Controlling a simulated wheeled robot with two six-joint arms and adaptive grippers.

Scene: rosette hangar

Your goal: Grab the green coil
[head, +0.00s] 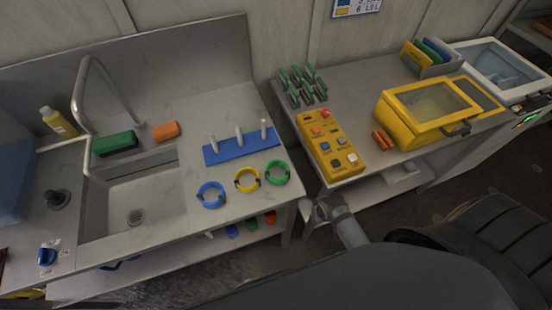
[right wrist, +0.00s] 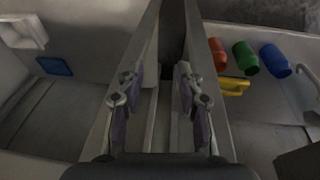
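The green coil (head: 278,172) is a ring lying flat on the steel sink bench, near its right front edge in the head view. A yellow coil (head: 247,180) and a blue coil (head: 210,195) lie to its left. A blue stand (head: 242,148) with three pale pegs is behind the coils; no coil is on a peg. In the right wrist view my right gripper (right wrist: 159,100) is open, its purple-padded fingers apart with nothing between them. In the head view my right arm reaches the gap between the benches, right of the green coil. My left gripper is out of view.
The right bench holds a yellow button box (head: 331,147), a green rack (head: 302,86) and a yellow windowed case (head: 430,110). A sink (head: 130,200) is at left.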

